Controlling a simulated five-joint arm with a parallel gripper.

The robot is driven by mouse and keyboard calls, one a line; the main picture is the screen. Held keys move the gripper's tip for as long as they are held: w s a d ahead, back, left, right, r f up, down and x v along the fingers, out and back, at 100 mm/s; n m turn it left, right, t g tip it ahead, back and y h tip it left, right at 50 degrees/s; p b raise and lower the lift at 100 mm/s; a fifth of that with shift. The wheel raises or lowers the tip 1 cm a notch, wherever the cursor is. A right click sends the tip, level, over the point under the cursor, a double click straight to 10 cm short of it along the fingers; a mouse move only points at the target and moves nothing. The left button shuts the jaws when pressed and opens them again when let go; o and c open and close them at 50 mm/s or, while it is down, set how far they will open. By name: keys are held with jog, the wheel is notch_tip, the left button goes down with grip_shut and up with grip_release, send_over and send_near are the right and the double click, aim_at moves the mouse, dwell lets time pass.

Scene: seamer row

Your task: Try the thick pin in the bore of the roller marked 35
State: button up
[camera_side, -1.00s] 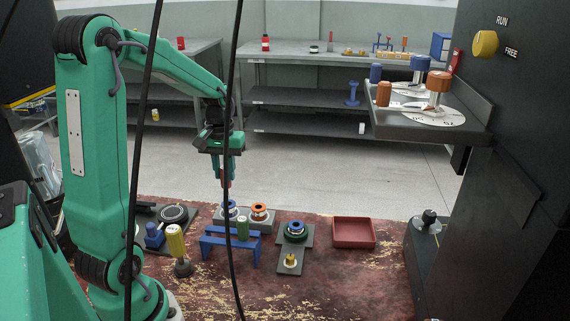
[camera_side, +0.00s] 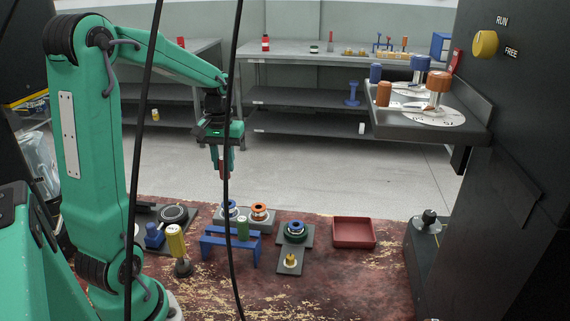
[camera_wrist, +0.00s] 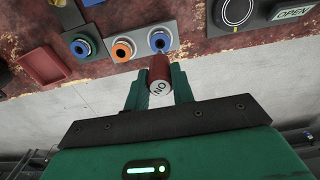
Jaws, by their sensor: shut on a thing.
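My gripper (camera_side: 221,166) is shut on a dark red pin. In the wrist view the pin (camera_wrist: 159,72) sits between the green fingers, its pale end marked NO facing the camera. The gripper hangs above the grey block (camera_side: 236,227), clear of it. Two rollers stand on that block: a blue-ringed roller (camera_side: 230,208) and an orange-ringed roller (camera_side: 259,210). They also show in the wrist view as blue (camera_wrist: 160,41) and orange (camera_wrist: 122,49), both with open bores. I cannot read a 35 on either.
A blue rack (camera_side: 231,239) with a green cylinder (camera_side: 243,226) stands in front of the block. A plate to the right carries another blue ring (camera_side: 296,226) and a brass piece (camera_side: 290,261). A red tray (camera_side: 354,233) lies farther right. A yellow-handled item (camera_side: 175,240) stands left.

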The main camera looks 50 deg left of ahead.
aim_at(225, 172)
jog(key=shift+r, duration=0.15)
jog(key=shift+r, duration=0.95)
jog(key=shift+f, duration=0.2)
jog(key=shift+f, duration=2.95)
jog(key=shift+f, duration=0.35)
jog(key=shift+r, duration=0.2)
jog(key=shift+r, duration=0.35)
jog(key=shift+r, duration=0.35)
